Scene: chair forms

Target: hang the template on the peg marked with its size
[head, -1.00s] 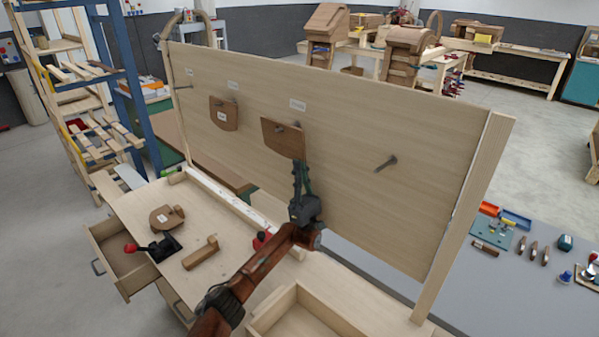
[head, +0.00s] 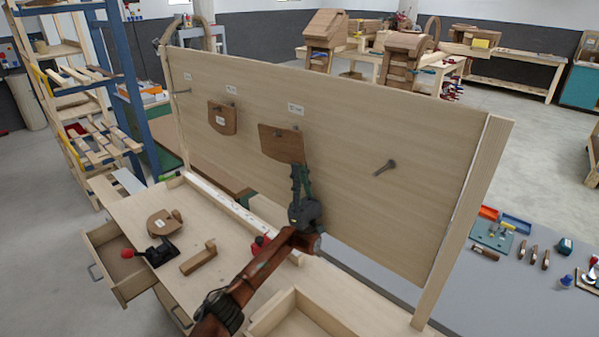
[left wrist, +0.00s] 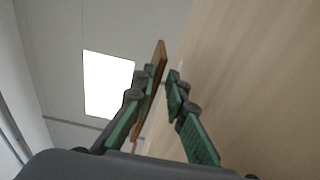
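A brown wooden template (head: 280,146) is at the third peg from the left on the upright board (head: 345,205), below a white label (head: 296,108). A dark peg tip shows in front of its face. My left gripper (head: 298,180) is at the template's lower right edge. In the left wrist view, the template (left wrist: 160,60) stands edge-on between the fingers (left wrist: 161,92), close to the left finger, with a gap to the right one. A smaller template (head: 222,119) hangs on the second peg. The label writing is too small to read. My right gripper is out of view.
A bare peg (head: 385,167) is at the right and another (head: 182,91) at the far left. On the bench lie a rounded brown piece (head: 160,225), a wooden block (head: 198,257) and a red-handled clamp (head: 155,253). An open drawer (head: 118,275) juts out left.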

